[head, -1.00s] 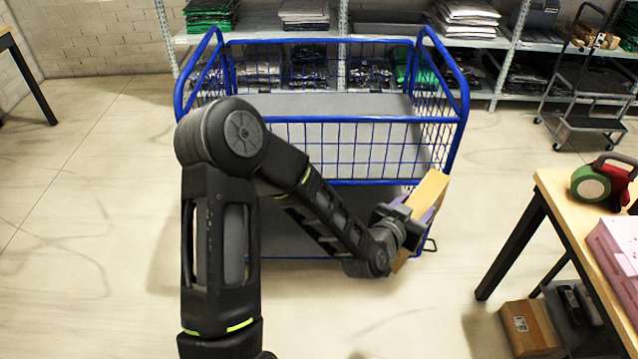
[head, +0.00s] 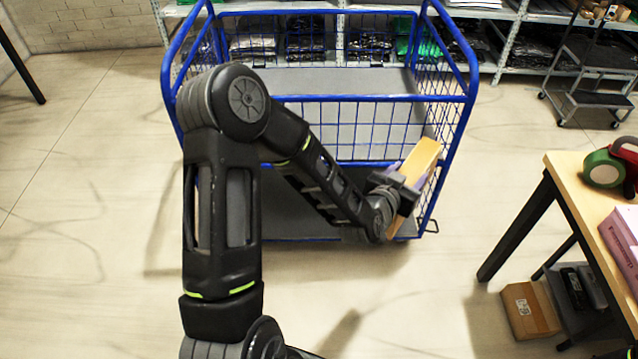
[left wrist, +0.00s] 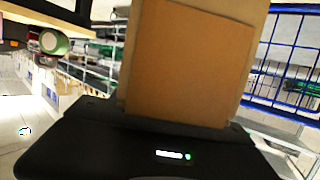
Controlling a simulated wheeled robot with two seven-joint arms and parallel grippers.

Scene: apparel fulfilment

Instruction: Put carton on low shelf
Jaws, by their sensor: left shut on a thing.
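My left gripper (head: 402,190) is shut on a tan carton (head: 420,162) and holds it tilted in front of the right side of a blue wire cage trolley (head: 372,97). In the left wrist view the carton (left wrist: 195,60) rises from the gripper and fills the middle. The trolley has a grey low shelf (head: 300,222) at its base and a grey upper panel (head: 350,80). My left arm hides part of the low shelf. My right gripper is out of view.
A wooden table (head: 565,185) stands at the right with a green and red tape dispenser (head: 607,168) and a pink box (head: 624,235). Another carton (head: 530,310) sits below it. Stocked racks (head: 500,48) line the back. The floor at left is clear.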

